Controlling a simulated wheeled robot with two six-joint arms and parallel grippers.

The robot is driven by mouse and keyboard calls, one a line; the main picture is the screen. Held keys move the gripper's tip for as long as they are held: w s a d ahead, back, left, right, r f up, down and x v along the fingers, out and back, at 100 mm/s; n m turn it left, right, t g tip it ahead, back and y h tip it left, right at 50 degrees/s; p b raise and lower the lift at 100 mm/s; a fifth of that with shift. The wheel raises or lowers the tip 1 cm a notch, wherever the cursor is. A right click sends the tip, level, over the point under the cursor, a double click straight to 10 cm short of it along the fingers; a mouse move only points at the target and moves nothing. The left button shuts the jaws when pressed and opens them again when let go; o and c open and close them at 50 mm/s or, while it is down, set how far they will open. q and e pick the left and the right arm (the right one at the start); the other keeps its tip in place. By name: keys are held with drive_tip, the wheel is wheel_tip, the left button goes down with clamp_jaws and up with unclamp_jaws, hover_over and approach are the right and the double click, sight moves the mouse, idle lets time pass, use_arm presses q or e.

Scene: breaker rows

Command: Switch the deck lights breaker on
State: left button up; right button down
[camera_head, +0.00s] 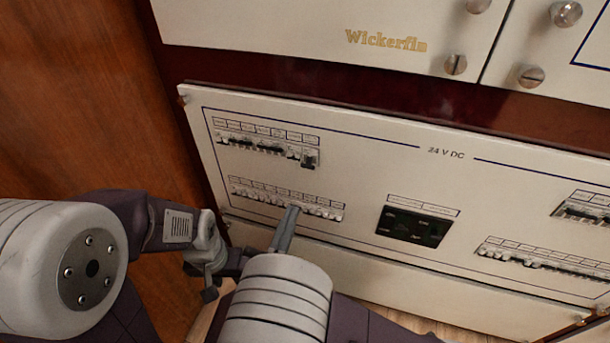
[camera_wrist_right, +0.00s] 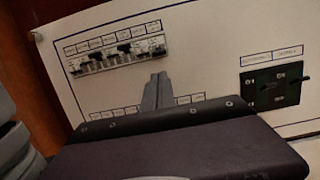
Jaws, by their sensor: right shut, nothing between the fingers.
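The cream breaker panel (camera_head: 370,155) is marked "24 V DC". Its upper left row (camera_head: 262,146) and lower left row (camera_head: 285,198) hold small breakers under label strips. The labels are too small to read, so I cannot tell which breaker is deck lights. My right gripper (camera_head: 291,210) is shut and empty, its tips at the lower left row, hiding part of it; I cannot tell whether they touch. In the right wrist view its fingers (camera_wrist_right: 157,88) cover part of that row, below the upper row (camera_wrist_right: 118,58). My left gripper (camera_head: 208,265) is left of the panel, its fingers unclear.
More breaker rows (camera_head: 545,260) are at the right. Above is a "Wickerfin" panel (camera_head: 320,25) with protruding round knobs (camera_head: 455,64). A wooden wall (camera_head: 85,100) stands at the left.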

sight(308, 167)
drive_tip(key=shift+w+d, duration=0.1)
drive_tip(key=shift+w, duration=0.05)
drive_tip(key=b+x, duration=0.3)
drive_tip(key=x, duration=0.6)
drive_tip(key=shift+w+d+r+b, duration=0.1)
drive_tip(key=shift+w+d+b, duration=0.05)
drive_tip(key=shift+w+b, duration=0.25)
